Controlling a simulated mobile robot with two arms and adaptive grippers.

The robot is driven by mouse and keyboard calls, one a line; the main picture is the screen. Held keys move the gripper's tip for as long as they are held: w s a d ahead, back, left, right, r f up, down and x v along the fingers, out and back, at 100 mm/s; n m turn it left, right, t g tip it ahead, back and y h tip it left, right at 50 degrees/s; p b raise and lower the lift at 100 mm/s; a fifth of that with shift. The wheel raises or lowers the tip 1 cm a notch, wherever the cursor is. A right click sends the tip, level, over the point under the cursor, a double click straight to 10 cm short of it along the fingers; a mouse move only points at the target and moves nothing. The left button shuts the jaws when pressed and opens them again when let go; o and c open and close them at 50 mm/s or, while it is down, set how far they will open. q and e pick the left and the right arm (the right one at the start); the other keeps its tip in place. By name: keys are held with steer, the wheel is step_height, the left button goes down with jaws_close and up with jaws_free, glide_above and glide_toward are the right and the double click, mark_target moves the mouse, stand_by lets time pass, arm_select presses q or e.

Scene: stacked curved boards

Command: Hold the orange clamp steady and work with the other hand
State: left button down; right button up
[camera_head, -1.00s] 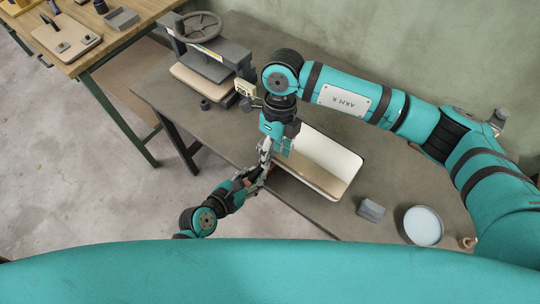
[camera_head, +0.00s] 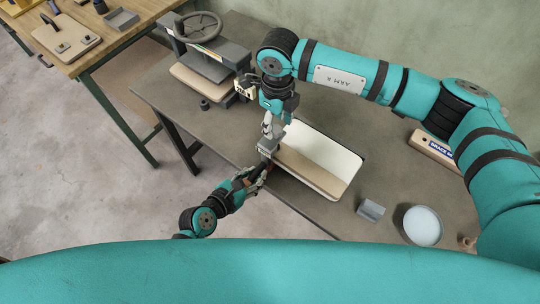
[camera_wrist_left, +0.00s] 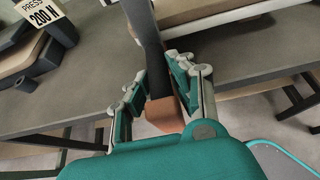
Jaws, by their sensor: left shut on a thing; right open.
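The orange clamp shows in the left wrist view as a dark bar with an orange-brown end (camera_wrist_left: 166,113). My left gripper (camera_wrist_left: 162,85) is shut on it. In the head view my left gripper (camera_head: 261,173) is at the front edge of the grey table, and the clamp is mostly hidden there. The stacked curved boards (camera_head: 330,150), pale on the inside, lie just right of it. My right gripper (camera_head: 267,148) is open and points down, just above my left gripper in the picture, by the boards' left end. What lies between its fingers is too small to tell.
A press with a handwheel (camera_head: 198,27) stands at the table's back left. A small grey block (camera_head: 371,210), a bowl of pale liquid (camera_head: 423,226) and a labelled wooden block (camera_head: 433,147) are on the right. A wooden bench (camera_head: 120,38) is at upper left.

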steer(key=shift+f, duration=0.9)
steer(key=shift+c, duration=0.2)
steer(key=c, duration=0.8)
steer(key=shift+o, duration=0.2)
steer(key=shift+m, duration=0.9)
steer(key=shift+w+m, duration=0.1)
steer(key=shift+m, duration=0.9)
steer(key=shift+d+m, duration=0.1)
steer(key=shift+m, duration=0.8)
